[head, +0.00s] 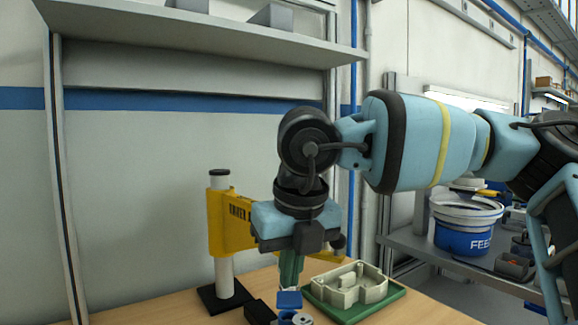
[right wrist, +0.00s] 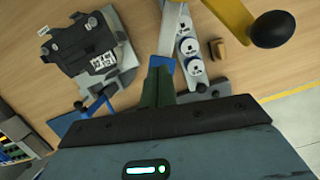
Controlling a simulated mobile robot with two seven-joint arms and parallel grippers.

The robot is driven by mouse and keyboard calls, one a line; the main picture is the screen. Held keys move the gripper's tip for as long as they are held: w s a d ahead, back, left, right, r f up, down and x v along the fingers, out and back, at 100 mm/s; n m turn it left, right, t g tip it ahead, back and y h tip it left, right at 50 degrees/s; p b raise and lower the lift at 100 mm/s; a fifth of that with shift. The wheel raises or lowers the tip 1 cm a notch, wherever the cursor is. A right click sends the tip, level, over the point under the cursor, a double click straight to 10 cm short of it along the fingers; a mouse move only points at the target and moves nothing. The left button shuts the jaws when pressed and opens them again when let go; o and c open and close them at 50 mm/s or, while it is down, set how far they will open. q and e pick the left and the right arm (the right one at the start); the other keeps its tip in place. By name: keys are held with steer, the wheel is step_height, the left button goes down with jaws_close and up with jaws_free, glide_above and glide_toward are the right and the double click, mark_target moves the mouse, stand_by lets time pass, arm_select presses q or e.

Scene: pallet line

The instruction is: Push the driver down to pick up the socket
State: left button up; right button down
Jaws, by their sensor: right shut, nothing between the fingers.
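The driver (head: 230,222) is a yellow arm with dark lettering on a white post with a black foot. My right arm covers part of it in the head view. Its yellow arm (right wrist: 230,14) and a black round knob (right wrist: 272,29) show at the top right of the right wrist view. Several white and blue round pieces, perhaps the sockets (right wrist: 188,47), stand in a row on a grey strip there. My right gripper (head: 289,288) points down in front of the driver, its green fingers shut and empty. It also shows in the right wrist view (right wrist: 160,72), beside the row. My left gripper is out of view.
A beige casting (head: 350,284) sits on a green tray (head: 388,300) right of my gripper. A dark fixture (right wrist: 85,47) lies on the wooden bench in the wrist view. A blue-and-white bucket (head: 465,225) stands on a shelf at right. A grey shelf (head: 190,32) hangs above.

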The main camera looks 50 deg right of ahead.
steer(key=shift+w+p+v, duration=0.25)
steer(key=shift+p+v, duration=0.35)
steer(key=shift+v, duration=0.55)
steer(key=shift+d, duration=0.1)
